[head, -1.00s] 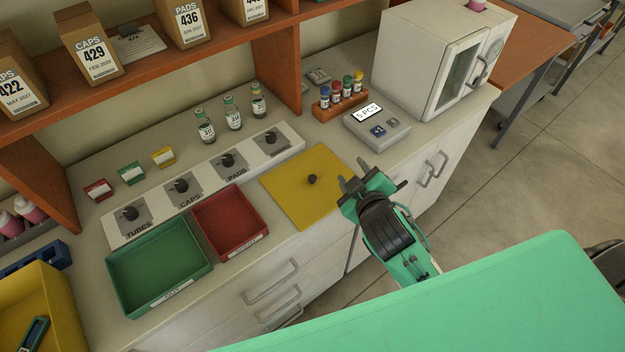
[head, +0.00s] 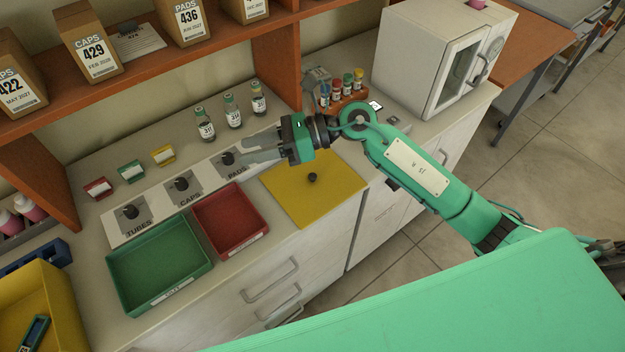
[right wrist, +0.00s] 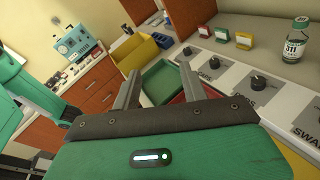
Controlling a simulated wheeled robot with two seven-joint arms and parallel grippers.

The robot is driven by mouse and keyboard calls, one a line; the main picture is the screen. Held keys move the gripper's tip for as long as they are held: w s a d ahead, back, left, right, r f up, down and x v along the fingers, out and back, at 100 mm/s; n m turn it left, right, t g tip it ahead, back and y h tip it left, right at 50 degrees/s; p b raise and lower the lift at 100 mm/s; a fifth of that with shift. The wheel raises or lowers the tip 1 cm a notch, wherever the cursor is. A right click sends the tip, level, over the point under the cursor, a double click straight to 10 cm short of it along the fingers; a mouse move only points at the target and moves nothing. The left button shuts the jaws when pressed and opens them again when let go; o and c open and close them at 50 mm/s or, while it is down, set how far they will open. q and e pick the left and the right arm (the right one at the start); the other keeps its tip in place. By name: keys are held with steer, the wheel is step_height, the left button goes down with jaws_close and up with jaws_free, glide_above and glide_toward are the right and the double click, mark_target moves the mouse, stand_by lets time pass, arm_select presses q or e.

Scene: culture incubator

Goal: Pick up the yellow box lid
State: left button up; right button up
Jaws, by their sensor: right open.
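The yellow box lid (head: 298,203) is a flat square with a small dark knob (head: 312,177) at its middle. It lies on the counter, right of the red tray, at the front edge. A yellow strip at the lower right of the right wrist view (right wrist: 298,163) looks like part of it. My right gripper (head: 246,152) is open and empty. It points left, above the dial strip and behind the lid, apart from the knob. In the right wrist view its two fingers (right wrist: 158,82) are spread. My left gripper is not in view.
A red tray (head: 262,236) and a green tray (head: 207,263) sit left of the lid. Several small vials (head: 232,116) stand behind the dial strip (head: 150,222). A rack of coloured tubes (head: 350,96) and a white incubator (head: 405,60) stand at the right. A yellow box (head: 72,300) is at the lower left.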

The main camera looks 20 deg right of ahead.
steer(key=w+d+f+n+g+h, duration=0.1)
steer(key=w+d+f+n+h, duration=0.25)
steer(key=d+f+h, duration=0.4)
steer(key=h, duration=0.6)
glide_toward(313, 175)
step_height(313, 175, down, 4)
steer(key=shift+r+n+y+p, duration=0.25)
steer(key=shift+n+p, duration=0.1)
steer(key=shift+p, duration=0.9)
steer(key=shift+a+f+p, duration=0.25)
steer(key=shift+f+p, duration=0.2)
steer(key=shift+p, duration=0.05)
steer(key=p+x, duration=0.1)
steer(key=x, duration=0.2)
steer(key=shift+w+a+f+p, duration=0.15)
steer(key=shift+a+f+p, duration=0.1)
steer(key=shift+p, duration=0.1)
steer(key=shift+f, duration=0.45)
jaws_close()
